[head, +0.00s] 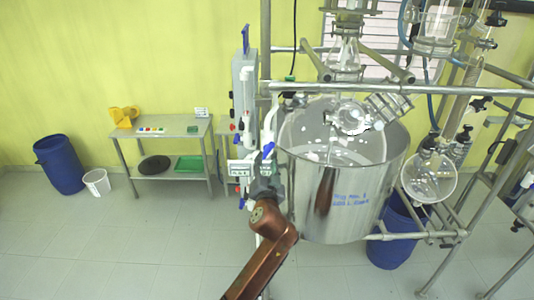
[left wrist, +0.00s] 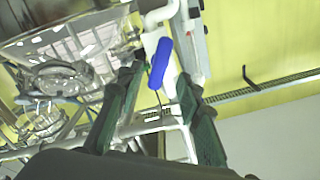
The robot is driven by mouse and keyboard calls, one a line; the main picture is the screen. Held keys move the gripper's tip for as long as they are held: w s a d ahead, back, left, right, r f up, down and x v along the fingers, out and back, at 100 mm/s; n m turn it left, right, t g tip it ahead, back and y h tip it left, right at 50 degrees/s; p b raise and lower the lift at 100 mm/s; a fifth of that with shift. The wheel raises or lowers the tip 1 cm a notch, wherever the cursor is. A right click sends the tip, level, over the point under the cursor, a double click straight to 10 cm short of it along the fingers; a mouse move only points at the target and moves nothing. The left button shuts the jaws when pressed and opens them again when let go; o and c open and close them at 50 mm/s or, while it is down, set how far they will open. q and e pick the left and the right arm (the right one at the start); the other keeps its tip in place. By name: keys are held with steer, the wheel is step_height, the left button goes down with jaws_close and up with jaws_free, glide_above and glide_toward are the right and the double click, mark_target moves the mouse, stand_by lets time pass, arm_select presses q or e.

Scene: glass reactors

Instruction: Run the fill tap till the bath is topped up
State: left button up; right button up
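The bath is a large open steel vessel (head: 345,205) at the centre right of the head view, with glassware hanging over it. Its water level cannot be made out. A blue tap handle (head: 268,150) is on white pipework at the vessel's left side; it shows large in the left wrist view (left wrist: 160,62). My left gripper (head: 266,172) is just below this handle. In the left wrist view its dark green fingers (left wrist: 160,78) are apart, with the blue handle seen between and beyond their tips; contact cannot be made out. My right gripper is not in view.
A steel frame (head: 440,88) with glass flasks surrounds the vessel on the right. A grey cabinet (head: 245,85) stands behind the pipework. A low table (head: 165,130), a blue barrel (head: 58,165) and a white bin (head: 97,183) are at left. The left floor is clear.

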mark_target(267, 153)
arm_select(q)
steer(key=shift+w+p, duration=0.45)
steer(key=shift+w, duration=2.25)
steer(key=shift+c, duration=0.3)
jaws_close()
